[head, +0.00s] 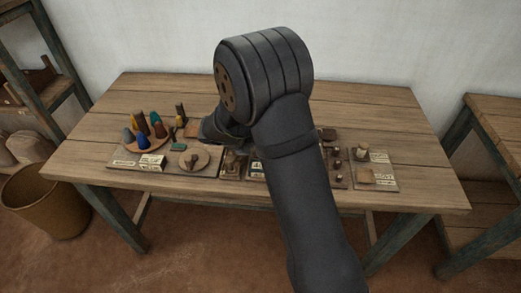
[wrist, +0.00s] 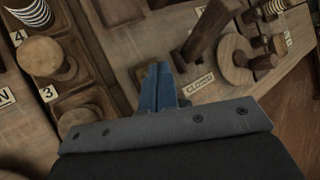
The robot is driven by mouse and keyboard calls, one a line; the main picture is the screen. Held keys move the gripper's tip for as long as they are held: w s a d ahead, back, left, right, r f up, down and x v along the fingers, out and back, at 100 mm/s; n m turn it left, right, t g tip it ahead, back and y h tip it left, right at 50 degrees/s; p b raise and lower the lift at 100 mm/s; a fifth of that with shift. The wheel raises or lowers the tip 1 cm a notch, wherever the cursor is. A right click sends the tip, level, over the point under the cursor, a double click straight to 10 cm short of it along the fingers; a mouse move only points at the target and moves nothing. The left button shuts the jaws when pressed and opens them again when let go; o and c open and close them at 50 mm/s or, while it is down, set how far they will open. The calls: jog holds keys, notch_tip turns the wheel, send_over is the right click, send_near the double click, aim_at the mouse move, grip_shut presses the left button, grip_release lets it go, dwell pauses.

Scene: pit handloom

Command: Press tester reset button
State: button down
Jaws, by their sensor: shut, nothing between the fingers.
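No part that I can make out is clearly marked as the tester reset button. In the wrist view my gripper (wrist: 158,88) is shut and empty, its blue fingers side by side over the wooden panel. Beside the fingertips is a label that appears to read CLOSED (wrist: 198,85). A large round wooden knob (wrist: 42,57) sits left of the fingers, and a smaller round wooden piece (wrist: 78,119) lies below it. I cannot tell whether the fingertips touch the panel. In the head view my arm hides the fingertips and the middle of the table.
In the wrist view a wooden lever (wrist: 207,30) and a round wooden disc (wrist: 230,58) stand close beyond the fingers. In the head view the wooden table (head: 400,120) holds coloured cones on a round tray at left and small labelled boards along the front. Its back right is clear.

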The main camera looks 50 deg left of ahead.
jog(key=shift+f, duration=0.55)
dwell(0.6)
jog(key=shift+r, duration=1)
jog(key=shift+r, duration=2.5)
jog(key=shift+f, duration=0.1)
jog(key=shift+r, duration=2)
